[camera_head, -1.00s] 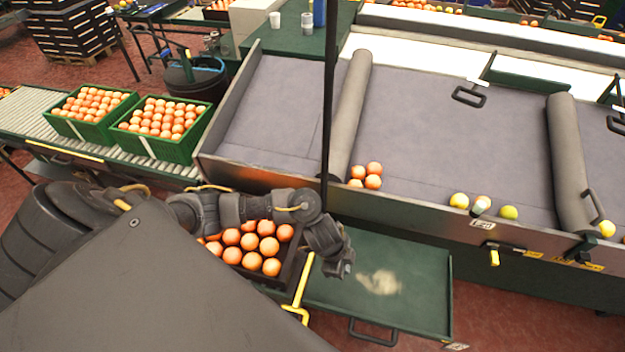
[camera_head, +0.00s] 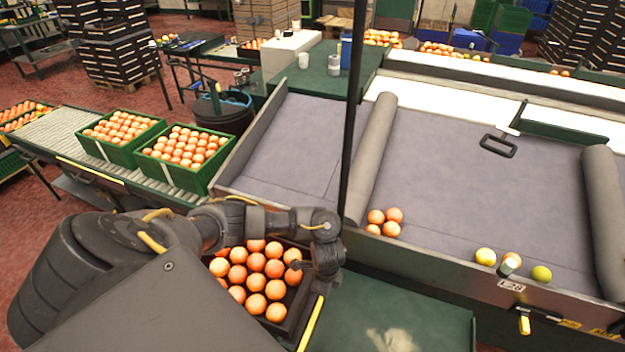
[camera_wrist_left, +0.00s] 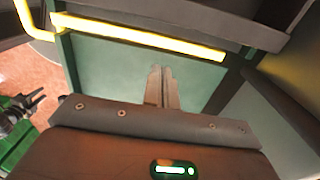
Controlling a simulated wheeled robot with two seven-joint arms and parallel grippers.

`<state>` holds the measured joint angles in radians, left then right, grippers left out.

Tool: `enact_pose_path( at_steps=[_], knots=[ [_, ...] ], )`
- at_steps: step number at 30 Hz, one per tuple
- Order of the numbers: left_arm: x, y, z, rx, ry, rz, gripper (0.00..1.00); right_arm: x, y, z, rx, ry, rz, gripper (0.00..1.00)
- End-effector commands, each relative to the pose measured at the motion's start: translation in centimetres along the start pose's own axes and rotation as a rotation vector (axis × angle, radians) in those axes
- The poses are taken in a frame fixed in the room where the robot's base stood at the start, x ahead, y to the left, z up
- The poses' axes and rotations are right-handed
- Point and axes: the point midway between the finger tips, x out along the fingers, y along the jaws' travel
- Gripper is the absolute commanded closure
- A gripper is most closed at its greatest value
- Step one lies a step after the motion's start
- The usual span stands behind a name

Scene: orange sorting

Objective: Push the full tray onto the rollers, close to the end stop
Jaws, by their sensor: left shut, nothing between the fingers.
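The full tray (camera_head: 297,311) is dark and holds rows of oranges; it sits at the lower middle of the head view, partly hidden by my left arm. My left gripper (camera_head: 326,283) is at the tray's right side, pointing down, near a yellow bar. In the left wrist view its fingers (camera_wrist_left: 160,86) are together and empty, in front of a green surface; contact with the tray cannot be told. The rollers (camera_head: 69,133) run along the left, with two green crates of oranges on them. I cannot make out the end stop. My right gripper is not in view.
A green shelf (camera_head: 395,315) lies right of the tray, bare except for a pale patch. The grey sorting table (camera_head: 450,180) stands behind it, with a few oranges and yellow-green fruit near its front edge. A dark upright post (camera_head: 352,110) crosses the view.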

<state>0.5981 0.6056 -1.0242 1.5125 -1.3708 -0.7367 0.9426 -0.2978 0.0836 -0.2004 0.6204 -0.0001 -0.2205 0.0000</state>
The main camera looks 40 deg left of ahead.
Motion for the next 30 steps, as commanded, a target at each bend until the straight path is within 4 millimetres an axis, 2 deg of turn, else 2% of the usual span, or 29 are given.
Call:
enact_pose_path(
  at_steps=[1, 4, 7, 12, 26, 30],
  knots=[
    [1.2, 0.1, 0.1, -0.002, -0.002, 0.003, 1.0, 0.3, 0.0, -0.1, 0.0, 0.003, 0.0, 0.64],
    [2.9, 0.1, 0.2, -0.002, -0.002, 0.001, 1.0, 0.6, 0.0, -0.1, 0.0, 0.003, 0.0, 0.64],
    [2.2, 0.0, 2.0, -0.002, -0.003, -0.001, 1.0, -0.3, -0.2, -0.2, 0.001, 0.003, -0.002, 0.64],
    [2.3, 0.0, 3.5, 0.0, -0.001, -0.001, 1.0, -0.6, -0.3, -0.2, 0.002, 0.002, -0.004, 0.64],
    [2.3, 0.0, 4.0, 0.0, 0.001, -0.001, 1.0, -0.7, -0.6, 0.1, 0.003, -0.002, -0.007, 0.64],
    [2.1, 0.1, 6.1, -0.004, -0.003, 0.002, 1.0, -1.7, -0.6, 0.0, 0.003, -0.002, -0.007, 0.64]
  ],
)
